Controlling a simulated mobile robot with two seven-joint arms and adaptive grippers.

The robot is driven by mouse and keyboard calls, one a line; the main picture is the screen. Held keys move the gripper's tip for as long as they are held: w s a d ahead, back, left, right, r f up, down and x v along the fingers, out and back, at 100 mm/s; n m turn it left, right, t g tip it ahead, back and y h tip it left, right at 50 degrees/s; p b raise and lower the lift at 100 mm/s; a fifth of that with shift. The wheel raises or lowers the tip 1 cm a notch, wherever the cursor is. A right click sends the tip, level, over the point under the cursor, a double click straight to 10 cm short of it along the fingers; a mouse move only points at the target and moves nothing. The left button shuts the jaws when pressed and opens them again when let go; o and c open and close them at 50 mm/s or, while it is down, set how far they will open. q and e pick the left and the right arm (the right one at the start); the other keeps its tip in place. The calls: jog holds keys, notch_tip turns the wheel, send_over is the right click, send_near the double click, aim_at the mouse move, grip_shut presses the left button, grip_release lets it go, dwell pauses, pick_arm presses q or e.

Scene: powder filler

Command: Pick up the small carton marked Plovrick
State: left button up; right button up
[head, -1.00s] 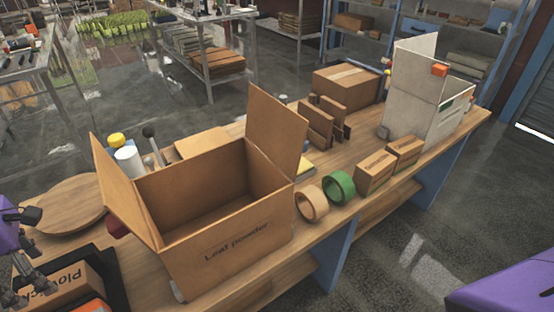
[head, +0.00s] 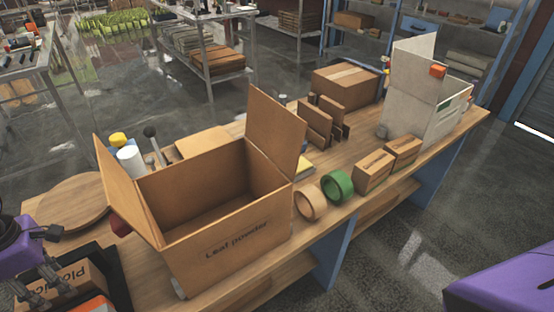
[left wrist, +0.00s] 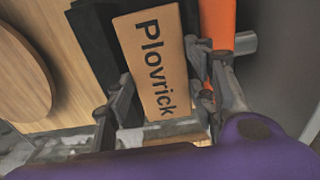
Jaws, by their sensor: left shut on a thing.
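The small carton marked Plovrick (head: 80,280) is brown cardboard with black lettering. It is at the lower left of the head view, partly hidden by my gripper, on a black tray (head: 115,278). The carton fills the middle of the left wrist view (left wrist: 148,50), its label facing the camera. My left gripper (left wrist: 160,88) is shut on the carton, one finger on each side. It also shows at the lower left of the head view (head: 48,284). My right gripper is out of view.
An open box marked Leaf powder (head: 235,240) stands just right of the carton. An orange object (left wrist: 218,22) lies close beside the carton. A round wooden board (head: 65,203) is behind it. Tape rolls (head: 338,187) and small cartons (head: 373,172) stand farther right along the bench.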

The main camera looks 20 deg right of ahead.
pick_arm(q)
grip_shut()
